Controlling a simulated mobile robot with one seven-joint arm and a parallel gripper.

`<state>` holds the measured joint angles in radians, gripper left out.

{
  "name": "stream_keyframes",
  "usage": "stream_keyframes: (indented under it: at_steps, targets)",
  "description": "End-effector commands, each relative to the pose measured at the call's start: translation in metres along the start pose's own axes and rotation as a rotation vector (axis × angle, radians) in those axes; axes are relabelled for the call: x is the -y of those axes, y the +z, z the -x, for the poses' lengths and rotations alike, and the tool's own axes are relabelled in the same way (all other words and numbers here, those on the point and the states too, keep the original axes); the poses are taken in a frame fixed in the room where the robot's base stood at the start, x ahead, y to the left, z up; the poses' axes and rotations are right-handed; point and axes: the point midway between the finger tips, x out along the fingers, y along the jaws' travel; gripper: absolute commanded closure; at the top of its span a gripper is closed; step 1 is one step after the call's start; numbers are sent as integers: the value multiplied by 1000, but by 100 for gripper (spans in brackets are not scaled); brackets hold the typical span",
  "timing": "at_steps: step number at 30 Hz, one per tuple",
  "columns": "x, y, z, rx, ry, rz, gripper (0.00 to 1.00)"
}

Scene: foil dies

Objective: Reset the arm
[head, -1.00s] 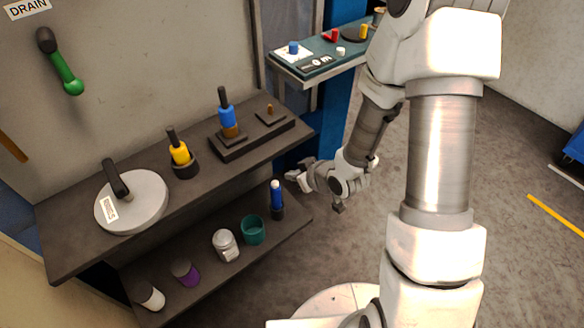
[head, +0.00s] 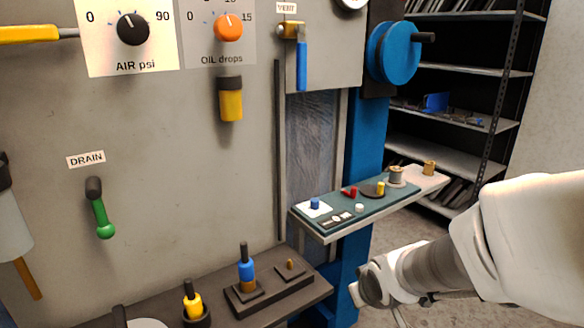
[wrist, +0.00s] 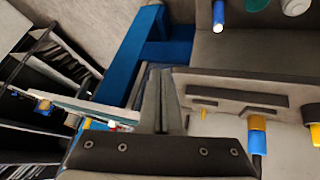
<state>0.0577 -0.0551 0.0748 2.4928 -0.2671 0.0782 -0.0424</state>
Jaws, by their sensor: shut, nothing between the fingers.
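My gripper (wrist: 164,75) shows in the wrist view with its two dark fingers together and nothing between them. In the head view my white arm comes in from the right edge, and its hand (head: 374,287) is low in the picture, right of the dark bench and below the green-topped side shelf. The fingertips are too small to make out there. The hand appears apart from the bench and the side shelf.
The dark bench (head: 275,311) holds a blue-handled tool (head: 246,268) and a yellow-handled tool (head: 193,301). The side shelf (head: 335,217) carries several small parts. A blue post (head: 367,140) and a storage rack (head: 460,67) stand behind. Dials and a green drain handle (head: 101,216) are on the wall.

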Motion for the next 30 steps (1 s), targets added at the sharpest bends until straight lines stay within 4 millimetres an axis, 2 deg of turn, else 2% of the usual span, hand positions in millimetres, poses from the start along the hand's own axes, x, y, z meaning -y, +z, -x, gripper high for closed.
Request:
stream_keyframes:
  at_steps: [1,8,15,21,23,30]
  targets:
    - [-5,-2,18,2,17,-23,100]
    - [-12,12,88,55,46,-146,100]
    - [0,38,153,99,15,-258,100]
    - [16,61,195,124,-34,-323,100]
    - [13,52,212,133,-38,-326,100]
    - [2,22,254,134,-37,-324,100]
